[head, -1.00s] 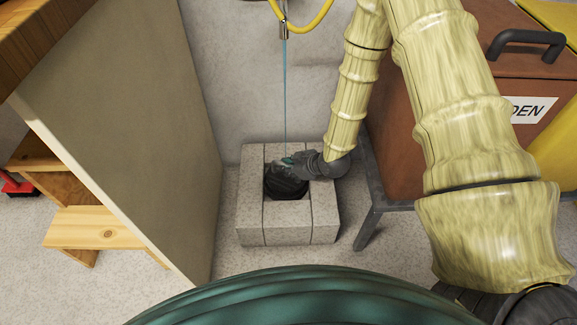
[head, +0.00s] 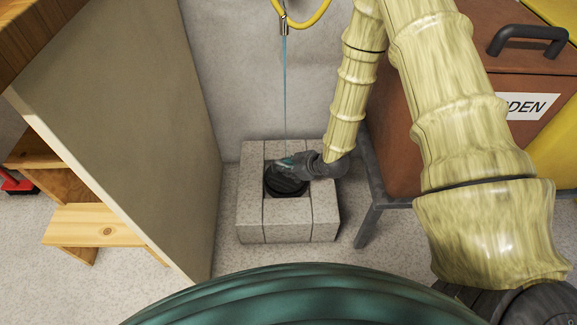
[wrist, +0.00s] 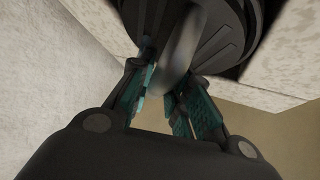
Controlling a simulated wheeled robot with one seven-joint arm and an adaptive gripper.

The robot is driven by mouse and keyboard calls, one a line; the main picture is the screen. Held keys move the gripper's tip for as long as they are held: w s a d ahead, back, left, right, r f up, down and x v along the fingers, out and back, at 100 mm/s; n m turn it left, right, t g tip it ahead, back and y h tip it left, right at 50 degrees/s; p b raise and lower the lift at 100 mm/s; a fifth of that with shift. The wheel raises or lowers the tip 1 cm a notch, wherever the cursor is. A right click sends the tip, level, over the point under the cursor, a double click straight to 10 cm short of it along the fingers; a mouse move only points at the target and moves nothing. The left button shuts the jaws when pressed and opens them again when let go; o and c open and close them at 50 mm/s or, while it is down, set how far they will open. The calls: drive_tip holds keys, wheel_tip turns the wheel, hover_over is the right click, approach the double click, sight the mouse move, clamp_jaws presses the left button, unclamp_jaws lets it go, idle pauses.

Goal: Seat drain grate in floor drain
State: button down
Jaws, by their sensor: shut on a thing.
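The drain grate (wrist: 226,32) is a dark, slotted disc with a grey loop handle (wrist: 180,48) in the wrist view. My gripper (wrist: 172,92) has its teal-padded fingers closed on that handle. In the head view my gripper (head: 288,163) reaches in from the right, over the back of the opening. The grate (head: 285,183) shows there as a dark round shape in the floor drain, inside a square pale stone surround (head: 288,217). The drain's black rim is mostly hidden by grate and gripper. I cannot tell whether the grate lies flush.
A thin blue line (head: 285,95) hangs from a metal clip under a yellow cord (head: 312,18) behind the drain. A grey-beige panel (head: 125,130) stands left. A brown box (head: 430,120) on a dark metal stand (head: 368,222) is at right. Wooden steps (head: 95,226) are far left.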

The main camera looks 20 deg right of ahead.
drive_tip(key=shift+f, duration=0.85)
drive_tip(key=c, duration=1.3)
unclamp_jaws()
drive_tip(key=shift+o, duration=0.2)
drive_tip(key=v, duration=1.2)
drive_tip(key=s+a+r+m+g+h+p, duration=0.2)
drive_tip(key=s+r+m+g+h+p, duration=0.3)
drive_tip(key=s+r+p, duration=2.1)
drive_tip(key=s+m+g+p, duration=0.2)
drive_tip(key=m+p, duration=0.3)
drive_tip(key=p, duration=1)
drive_tip(key=shift+s+r+g+p, duration=0.2)
drive_tip(key=shift+s+g+p, duration=0.1)
drive_tip(key=shift+g, duration=0.1)
